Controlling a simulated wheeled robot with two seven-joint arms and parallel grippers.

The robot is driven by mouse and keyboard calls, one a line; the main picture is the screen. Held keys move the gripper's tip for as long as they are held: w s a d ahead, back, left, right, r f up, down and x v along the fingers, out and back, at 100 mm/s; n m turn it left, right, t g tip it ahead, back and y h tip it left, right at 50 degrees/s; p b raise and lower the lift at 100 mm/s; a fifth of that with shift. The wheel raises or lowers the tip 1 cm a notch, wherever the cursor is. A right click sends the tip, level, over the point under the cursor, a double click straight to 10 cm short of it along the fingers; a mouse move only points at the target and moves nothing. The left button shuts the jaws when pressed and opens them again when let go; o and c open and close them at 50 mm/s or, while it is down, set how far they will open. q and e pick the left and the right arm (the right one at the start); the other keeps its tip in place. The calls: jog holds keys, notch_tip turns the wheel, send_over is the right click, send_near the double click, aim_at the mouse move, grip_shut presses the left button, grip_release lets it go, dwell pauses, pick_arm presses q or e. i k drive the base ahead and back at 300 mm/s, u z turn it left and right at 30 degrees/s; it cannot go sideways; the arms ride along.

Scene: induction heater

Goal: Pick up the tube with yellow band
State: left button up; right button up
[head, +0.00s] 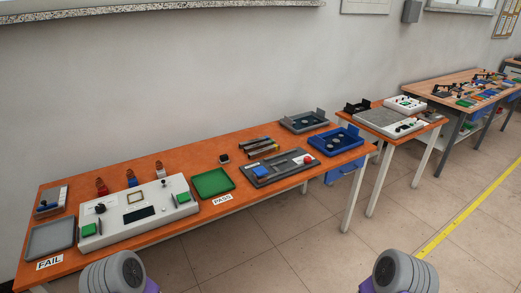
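I cannot clearly make out a tube with a yellow band at this size. A dark rack (258,146) with yellowish strips lies at the back middle of the orange table. Small upright holders stand behind the white device: one with red (102,187), one with blue (131,178) and one with orange-brown (160,169). Whether any holds a yellow-banded tube is too small to tell. Only grey, rounded parts of my two arms show at the bottom edge, in front of the table. Neither gripper is in view.
The orange table (225,222) carries a white device (150,225), a grey FAIL-side tray (50,240), a green tray (212,183), a grey fixture board (283,170) and a blue tray (336,141). More tables stand at the right. Floor (290,250) in front is clear.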

aim_at(258, 153)
jog(key=z, duration=1.45)
jog(key=i, duration=3.8)
jog(key=u, duration=4.1)
jog(key=i, duration=0.55)
jog(key=u, duration=0.05)
